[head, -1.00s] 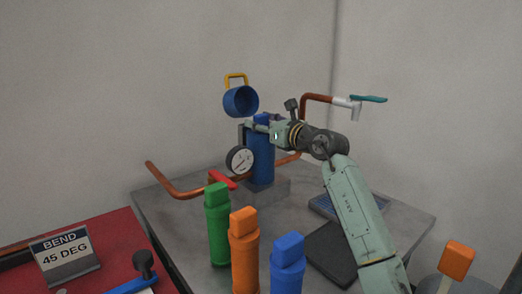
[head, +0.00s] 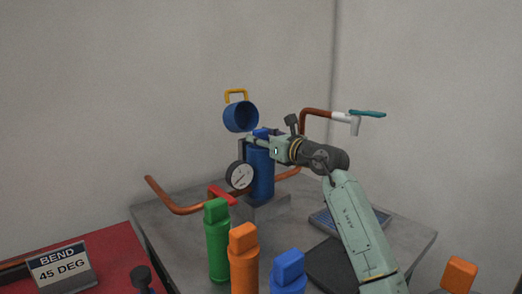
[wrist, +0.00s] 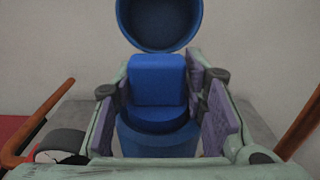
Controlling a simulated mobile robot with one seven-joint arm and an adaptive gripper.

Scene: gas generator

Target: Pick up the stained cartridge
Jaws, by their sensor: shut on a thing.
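A blue cartridge with a block-shaped top (wrist: 158,82) sits upright in the mouth of the blue cylindrical housing (head: 260,175). The housing also shows in the wrist view (wrist: 158,142). My gripper (head: 262,138) reaches in from the right at the top of the housing. In the wrist view its purple pads (wrist: 166,98) are on either side of the block top, shut on it. No stain is clear on the faces I see. The cartridge's lower body is hidden in the housing. The housing's round blue lid (head: 240,117) is open above, with a yellow handle.
Green (head: 217,240), orange (head: 243,262) and blue (head: 288,272) cartridges stand at the front of the grey table (head: 160,222). A gauge (head: 239,175) and copper pipes (head: 172,205) flank the housing. A tap (head: 350,122) is at the right.

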